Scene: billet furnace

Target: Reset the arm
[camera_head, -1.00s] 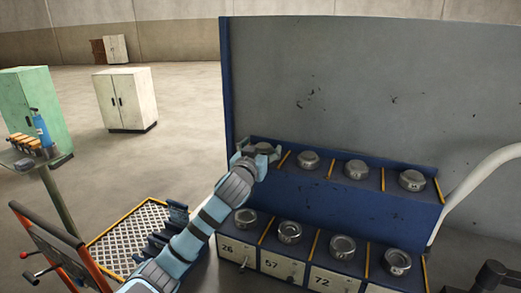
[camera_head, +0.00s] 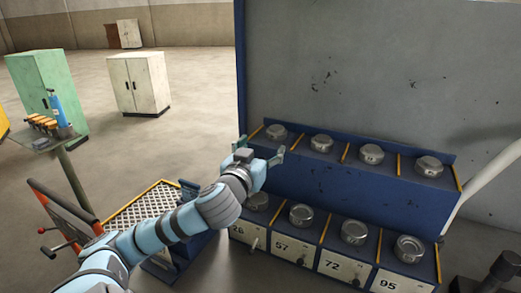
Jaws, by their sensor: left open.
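My left arm reaches in from the lower left. My left gripper (camera_head: 262,156) is open and empty, in front of the left end of the blue rack's upper shelf. A round metal billet (camera_head: 276,132) sits on that shelf just beyond the gripper, apart from the fingers as far as I can tell. More billets stand to its right on the upper shelf (camera_head: 321,143), and several stand on the lower shelf (camera_head: 354,231).
The blue rack (camera_head: 340,190) has yellow dividers and numbered labels with small knobs. A perforated platform (camera_head: 150,215) and a red-edged panel (camera_head: 62,215) stand at the lower left. White (camera_head: 140,82) and green (camera_head: 45,85) cabinets stand behind. Open floor lies between.

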